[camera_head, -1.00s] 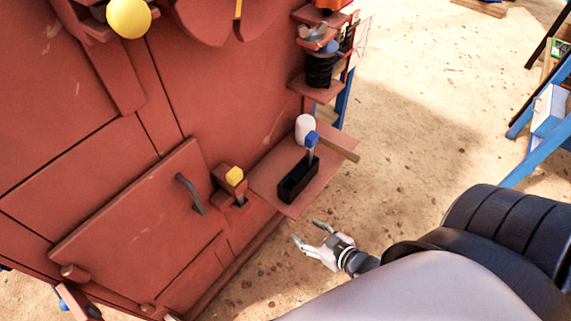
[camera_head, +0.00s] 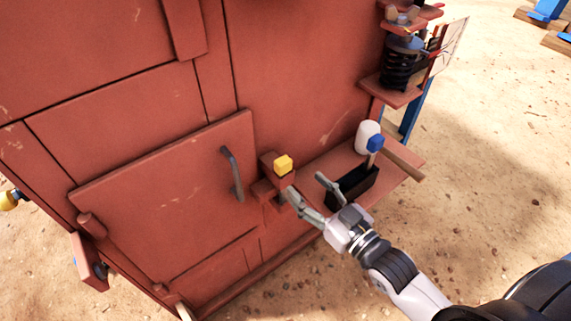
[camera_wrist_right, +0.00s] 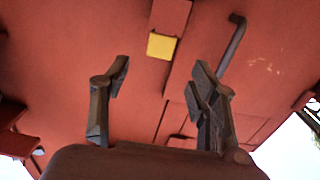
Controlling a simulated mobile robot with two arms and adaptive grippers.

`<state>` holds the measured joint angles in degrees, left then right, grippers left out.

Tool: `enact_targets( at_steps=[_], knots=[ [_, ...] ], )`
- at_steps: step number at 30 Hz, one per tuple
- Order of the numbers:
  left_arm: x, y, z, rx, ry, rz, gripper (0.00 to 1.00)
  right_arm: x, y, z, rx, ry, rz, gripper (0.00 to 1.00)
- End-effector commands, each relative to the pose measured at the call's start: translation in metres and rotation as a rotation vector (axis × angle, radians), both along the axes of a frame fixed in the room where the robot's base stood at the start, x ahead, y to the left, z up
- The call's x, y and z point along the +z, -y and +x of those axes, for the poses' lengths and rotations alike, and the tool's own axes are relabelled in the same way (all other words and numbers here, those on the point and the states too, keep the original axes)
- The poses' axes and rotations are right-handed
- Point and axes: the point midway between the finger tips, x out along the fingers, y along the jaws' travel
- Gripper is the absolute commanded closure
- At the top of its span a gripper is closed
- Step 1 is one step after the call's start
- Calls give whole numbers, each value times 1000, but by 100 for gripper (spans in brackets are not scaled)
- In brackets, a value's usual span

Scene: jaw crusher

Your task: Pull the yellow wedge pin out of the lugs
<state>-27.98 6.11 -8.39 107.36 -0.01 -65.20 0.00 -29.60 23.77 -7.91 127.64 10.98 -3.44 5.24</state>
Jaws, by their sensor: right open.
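The yellow wedge pin (camera_head: 283,164) shows as a yellow block head at the red lugs (camera_head: 268,188), just right of the hatch door. Its lower part is hidden by the lugs. In the right wrist view the yellow head (camera_wrist_right: 162,46) lies ahead of and between the fingers, apart from them. My right gripper (camera_head: 307,186) is open and empty, close to the pin on its lower right. One fingertip looks near the pin head; I cannot tell the exact gap. Both fingers stand apart in the right wrist view (camera_wrist_right: 160,80). My left gripper is not in view.
The red hatch door (camera_head: 165,205) has a dark curved handle (camera_head: 232,174) left of the pin. A red shelf (camera_head: 400,178) at right holds a black box (camera_head: 352,187), partly behind my gripper, and a white and blue item (camera_head: 369,137). Sandy ground (camera_head: 480,210) is open at right.

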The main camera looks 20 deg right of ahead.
Motion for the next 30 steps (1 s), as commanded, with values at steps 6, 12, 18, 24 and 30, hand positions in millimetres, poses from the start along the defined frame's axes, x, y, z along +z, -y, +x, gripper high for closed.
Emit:
enact_targets(
  at_steps=[6, 12, 18, 24, 30],
  knots=[
    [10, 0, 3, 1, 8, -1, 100, 1, -15, 43, 1, 5, 1, 45],
    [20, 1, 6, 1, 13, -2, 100, 0, -26, 72, 0, 1, 0, 45],
    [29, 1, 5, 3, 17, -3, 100, 0, -32, 87, 1, 1, 1, 45],
    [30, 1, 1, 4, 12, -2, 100, 0, -33, 90, 1, -1, 0, 45],
    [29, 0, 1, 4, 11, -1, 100, 0, -33, 90, 1, -1, 0, 50]
  ],
)
